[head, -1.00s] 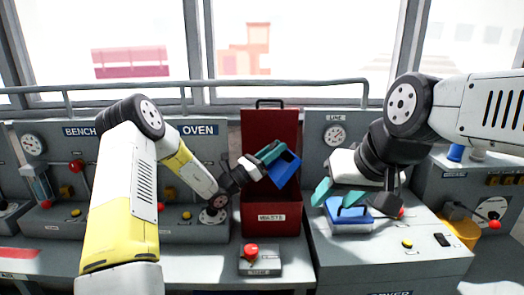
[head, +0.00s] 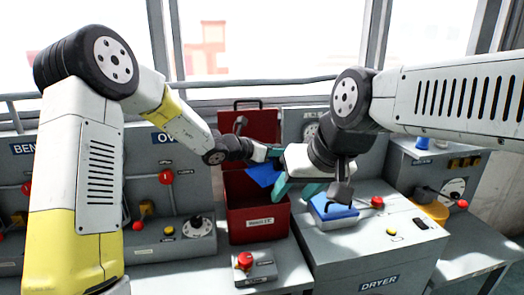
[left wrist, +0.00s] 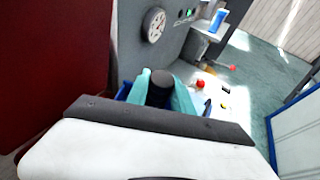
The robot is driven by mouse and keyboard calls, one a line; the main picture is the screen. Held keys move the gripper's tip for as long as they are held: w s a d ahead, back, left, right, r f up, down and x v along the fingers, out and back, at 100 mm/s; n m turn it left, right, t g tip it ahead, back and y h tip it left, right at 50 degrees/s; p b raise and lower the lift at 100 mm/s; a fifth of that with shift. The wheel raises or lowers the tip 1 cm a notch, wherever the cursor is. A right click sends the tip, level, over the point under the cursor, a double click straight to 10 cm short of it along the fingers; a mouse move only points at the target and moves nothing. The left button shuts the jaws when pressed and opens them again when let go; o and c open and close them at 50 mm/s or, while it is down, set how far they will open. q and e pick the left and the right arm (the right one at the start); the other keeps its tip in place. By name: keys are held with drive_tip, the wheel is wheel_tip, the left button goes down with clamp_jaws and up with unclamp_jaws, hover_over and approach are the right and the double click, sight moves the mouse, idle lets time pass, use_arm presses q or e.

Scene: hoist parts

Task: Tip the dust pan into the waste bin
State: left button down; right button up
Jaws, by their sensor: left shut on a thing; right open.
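My left gripper (head: 268,153) is shut on the dust pan, whose blue part (head: 262,174) hangs tilted over the open red bin (head: 258,222). In the left wrist view, the teal fingers (left wrist: 163,92) close around a dark round handle, with blue edges (left wrist: 124,90) of the pan beside them. The pan's inside and any contents are hidden. My right gripper (head: 297,188) is open and empty, between the bin and the blue-topped box on the dryer.
The bin's red lid (head: 255,122) stands open behind it. A red-button box (head: 246,262) is in front of the bin. The dryer (head: 365,250) at right carries the blue-topped box (head: 333,207) and a red knob (head: 377,202). The oven panel (head: 170,195) is at left.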

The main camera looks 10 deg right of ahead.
use_arm(q)
drive_tip(key=shift+w+d+g+y, duration=0.15)
drive_tip(key=shift+d+g+y, duration=0.15)
drive_tip(key=shift+d+y, duration=0.15)
drive_tip(key=shift+a+r, duration=0.1)
drive_tip(key=shift+r, duration=2.3)
